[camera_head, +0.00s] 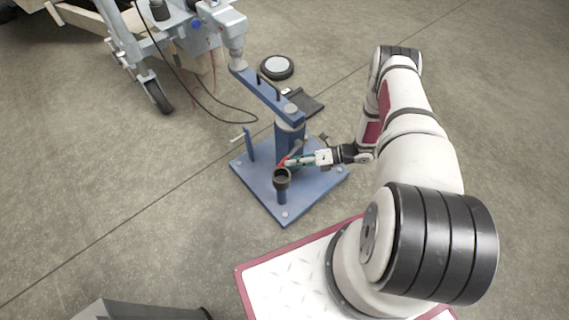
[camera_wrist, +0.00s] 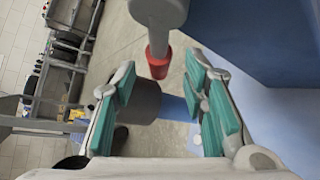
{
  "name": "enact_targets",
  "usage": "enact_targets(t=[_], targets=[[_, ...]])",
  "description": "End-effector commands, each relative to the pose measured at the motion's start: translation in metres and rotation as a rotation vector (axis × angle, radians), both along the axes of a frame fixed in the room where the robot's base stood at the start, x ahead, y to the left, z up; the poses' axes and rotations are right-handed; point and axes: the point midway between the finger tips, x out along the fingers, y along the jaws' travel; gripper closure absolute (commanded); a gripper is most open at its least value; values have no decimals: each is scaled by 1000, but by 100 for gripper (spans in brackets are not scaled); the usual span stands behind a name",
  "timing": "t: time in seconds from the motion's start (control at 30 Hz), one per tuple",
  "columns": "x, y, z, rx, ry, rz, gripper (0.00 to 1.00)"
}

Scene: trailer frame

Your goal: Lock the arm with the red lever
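The red lever tip (camera_wrist: 157,63) is a red cap on a grey rod (camera_wrist: 160,15). In the wrist view it stands beyond and between my gripper's teal fingertips. My gripper (camera_wrist: 162,95) is open, with clear space on both sides of the lever. In the head view my gripper (camera_head: 290,162) is low at the blue post, and the red tip (camera_head: 283,162) shows beside its fingers. The blue arm (camera_head: 265,95) runs from the post (camera_head: 289,143) up to the trailer coupling (camera_head: 232,30). I cannot tell whether the fingers touch the lever.
The blue base plate (camera_head: 310,190) carries a short dark-topped cup post (camera_head: 281,183) close to my gripper and a thin upright with a handle (camera_head: 249,143). A trailer leg with a wheel (camera_head: 158,97) stands at upper left. Floor at left is clear.

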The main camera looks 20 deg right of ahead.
Motion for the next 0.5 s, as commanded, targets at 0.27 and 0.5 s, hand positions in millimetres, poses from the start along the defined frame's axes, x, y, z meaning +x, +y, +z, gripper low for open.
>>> enact_targets(t=[0.27,0.5], targets=[[-21,-47,18,-1,2,-2,60],[-28,-64,24,0,1,0,60]])
